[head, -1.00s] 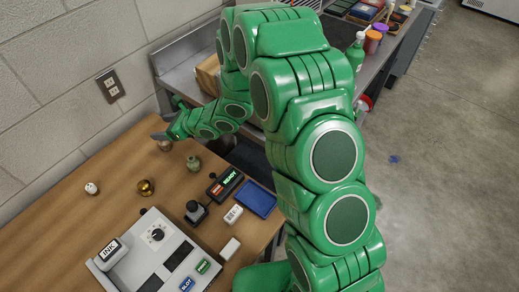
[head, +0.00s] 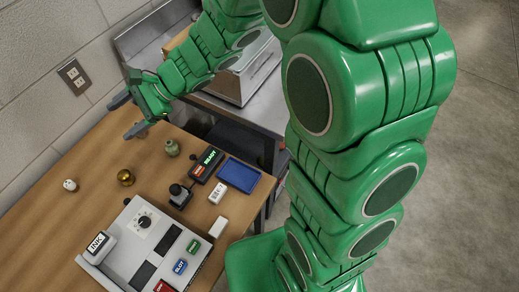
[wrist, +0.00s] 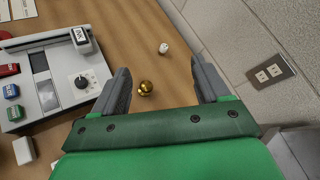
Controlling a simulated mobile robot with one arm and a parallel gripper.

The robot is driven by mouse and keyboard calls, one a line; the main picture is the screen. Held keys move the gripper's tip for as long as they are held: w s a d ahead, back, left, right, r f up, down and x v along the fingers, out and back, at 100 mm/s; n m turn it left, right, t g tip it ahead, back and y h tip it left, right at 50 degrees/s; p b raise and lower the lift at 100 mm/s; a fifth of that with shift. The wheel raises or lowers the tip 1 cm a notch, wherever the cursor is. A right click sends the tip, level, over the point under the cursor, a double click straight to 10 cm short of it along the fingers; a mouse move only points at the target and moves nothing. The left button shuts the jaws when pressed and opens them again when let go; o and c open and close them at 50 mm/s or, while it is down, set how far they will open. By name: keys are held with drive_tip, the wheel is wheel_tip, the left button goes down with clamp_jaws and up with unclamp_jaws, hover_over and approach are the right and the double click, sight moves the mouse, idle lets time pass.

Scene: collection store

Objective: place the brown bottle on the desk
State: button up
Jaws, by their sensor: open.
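My gripper (head: 128,114) is open above the far end of the wooden desk (head: 80,150), near the wall. The wrist view shows both fingers (wrist: 162,88) spread, with nothing held between them. A small green bottle (head: 171,147) stands on the desk just right of the gripper. A round shiny gold object (head: 126,177) lies nearer; in the wrist view it shows beyond and between the fingers (wrist: 146,88).
A small white object (head: 70,185) lies left on the desk. The block wall (head: 40,60) with a socket borders the left.

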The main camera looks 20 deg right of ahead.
drive_tip(key=s+d+r+n+g+h, duration=0.25)
drive_tip(key=s+d+n+h, duration=0.35)
drive_tip(key=s+d, duration=0.65)
drive_tip(key=s+d+r+n+t+h, duration=0.1)
drive_tip(key=s+d, duration=0.4)
drive_tip(key=d, duration=0.5)
drive_tip(key=s+d+r+n+t+h, duration=0.1)
drive_tip(key=s+d+n+h, duration=0.2)
drive_tip(key=d, duration=0.8)
drive_tip(key=s+h, duration=0.2)
drive_tip(key=shift+s+d+r+n+h, duration=0.15)
drive_tip(key=shift+s+n+h, duration=0.15)
drive_tip(key=shift+n+h, duration=0.1)
drive_tip(key=shift+o, duration=0.2)
